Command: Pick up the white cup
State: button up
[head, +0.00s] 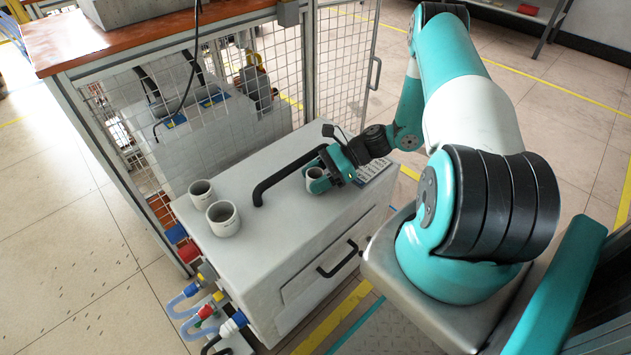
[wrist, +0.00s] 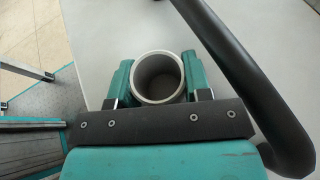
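A white cup (head: 313,173) stands upright on the right part of the grey heater's top (head: 262,228). My gripper (head: 319,183) is at this cup with one finger on each side. In the wrist view, the open mouth of the cup (wrist: 158,78) sits between the two teal fingers (wrist: 158,80), and both fingers appear to touch its sides. The fingers look closed around the cup. Its base is hidden, so I cannot tell whether it is clear of the surface. Two similar pale cups, a rear one (head: 202,193) and a front one (head: 223,219), stand on the left part of the top.
A black curved handle (head: 283,172) rises from the heater top just left of the held cup and passes close to my gripper in the wrist view (wrist: 245,80). A wire mesh fence (head: 345,60) stands behind. Hoses (head: 190,305) hang at the heater's left side.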

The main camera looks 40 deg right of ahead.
jog(key=shift+c, duration=0.3)
notch_tip(320, 180, up, 26)
jog(key=p, duration=1.2)
